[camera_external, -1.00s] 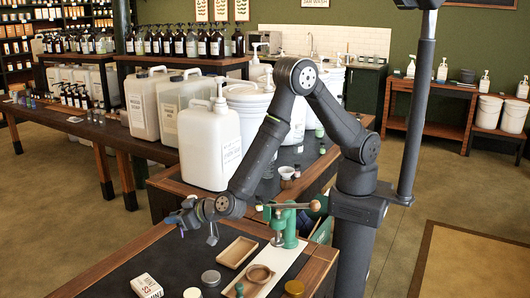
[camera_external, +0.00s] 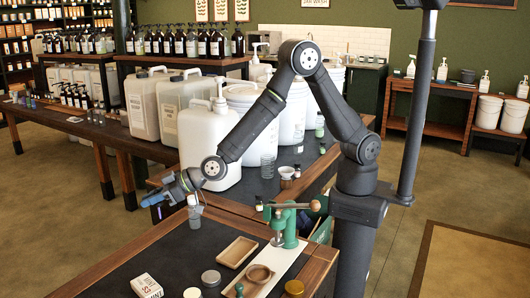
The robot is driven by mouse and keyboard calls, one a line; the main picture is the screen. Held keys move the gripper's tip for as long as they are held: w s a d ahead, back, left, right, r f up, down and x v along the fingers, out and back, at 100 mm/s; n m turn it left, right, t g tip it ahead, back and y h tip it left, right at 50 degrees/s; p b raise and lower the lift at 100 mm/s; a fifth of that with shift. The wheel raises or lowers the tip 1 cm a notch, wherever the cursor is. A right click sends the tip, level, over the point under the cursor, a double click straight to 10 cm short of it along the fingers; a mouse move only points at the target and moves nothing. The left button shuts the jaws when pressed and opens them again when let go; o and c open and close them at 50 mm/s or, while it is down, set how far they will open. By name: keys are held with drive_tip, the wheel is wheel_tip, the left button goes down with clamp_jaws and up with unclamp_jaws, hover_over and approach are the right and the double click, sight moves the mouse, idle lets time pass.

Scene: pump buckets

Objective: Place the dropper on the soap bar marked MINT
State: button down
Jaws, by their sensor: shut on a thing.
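A white soap bar (camera_external: 147,287) with dark lettering that looks like MINT lies on the dark mat at the front left of the bench. The held thing is well apart from the soap bar.
A wooden tray (camera_external: 237,251), a round wooden dish (camera_external: 259,273), a silver-lidded tin (camera_external: 211,277) and a green press (camera_external: 283,226) stand right of the soap bar. A large white pump jug (camera_external: 205,135) stands behind my gripper. The mat's middle is clear.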

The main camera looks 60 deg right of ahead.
drive_tip(key=shift+a+n+g+y, duration=1.15)
drive_tip(key=shift+a+n, duration=0.25)
drive_tip(key=shift+a, duration=0.85)
hover_over(140, 286)
drive_tip(key=shift+f, duration=5.45)
drive_tip(key=shift+f, duration=0.1)
drive_tip(key=c, duration=1.3)
unclamp_jaws()
drive_tip(key=shift+c, duration=0.2)
drive_tip(key=shift+r, duration=0.2)
drive_tip(key=v, duration=1.1)
drive_tip(key=shift+s+d+r, duration=0.15)
drive_tip(key=shift+d, duration=0.15)
